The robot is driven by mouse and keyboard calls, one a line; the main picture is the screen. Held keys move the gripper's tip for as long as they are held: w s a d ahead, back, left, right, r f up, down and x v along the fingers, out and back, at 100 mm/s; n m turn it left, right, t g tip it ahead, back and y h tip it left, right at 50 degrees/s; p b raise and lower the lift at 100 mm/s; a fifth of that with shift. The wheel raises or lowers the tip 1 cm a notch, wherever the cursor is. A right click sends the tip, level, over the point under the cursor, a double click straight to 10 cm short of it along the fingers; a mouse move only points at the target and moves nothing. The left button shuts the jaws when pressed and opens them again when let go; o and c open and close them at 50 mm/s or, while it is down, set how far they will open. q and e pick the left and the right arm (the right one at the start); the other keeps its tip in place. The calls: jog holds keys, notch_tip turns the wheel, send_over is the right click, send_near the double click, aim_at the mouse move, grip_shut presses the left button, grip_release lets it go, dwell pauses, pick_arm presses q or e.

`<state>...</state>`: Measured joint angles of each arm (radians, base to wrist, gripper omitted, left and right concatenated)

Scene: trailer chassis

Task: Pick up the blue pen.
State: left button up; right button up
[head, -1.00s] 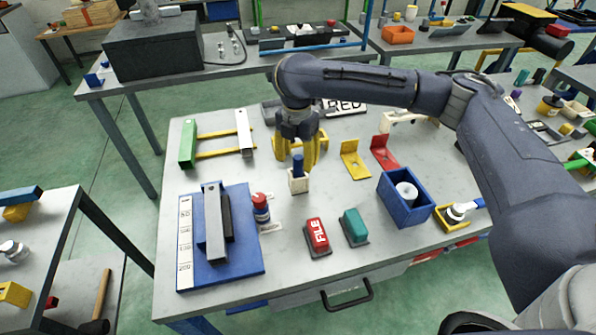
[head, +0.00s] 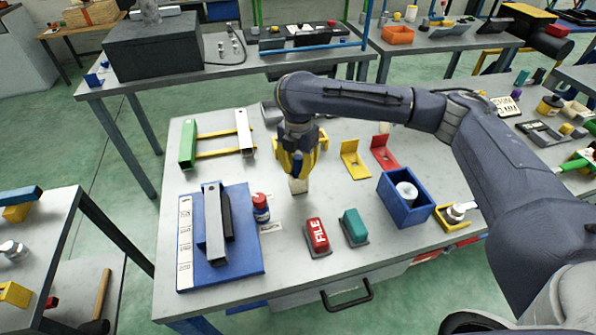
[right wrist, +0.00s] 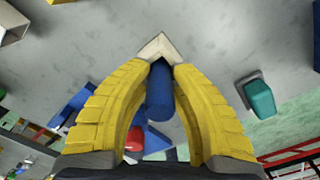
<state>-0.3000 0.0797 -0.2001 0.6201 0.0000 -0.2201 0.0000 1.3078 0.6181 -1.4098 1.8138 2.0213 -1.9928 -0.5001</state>
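The blue pen (right wrist: 159,92) stands in a small cream holder (head: 298,187) near the middle of the table. The holder also shows in the right wrist view (right wrist: 157,45), just beyond the fingertips. My right gripper (head: 298,168) is right above the holder and points down. Its two yellow fingers are open, one on each side of the pen, as the right wrist view (right wrist: 163,74) shows. Whether a finger touches the pen cannot be told. My left gripper is not in view.
A red FILE block (head: 317,236) and a teal block (head: 354,228) lie in front of the holder. A red and blue bottle (head: 261,209) stands to the left, beside a blue board (head: 250,258). A blue box (head: 405,206) is to the right.

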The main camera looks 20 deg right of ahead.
grip_shut()
jog(key=shift+r, duration=0.1)
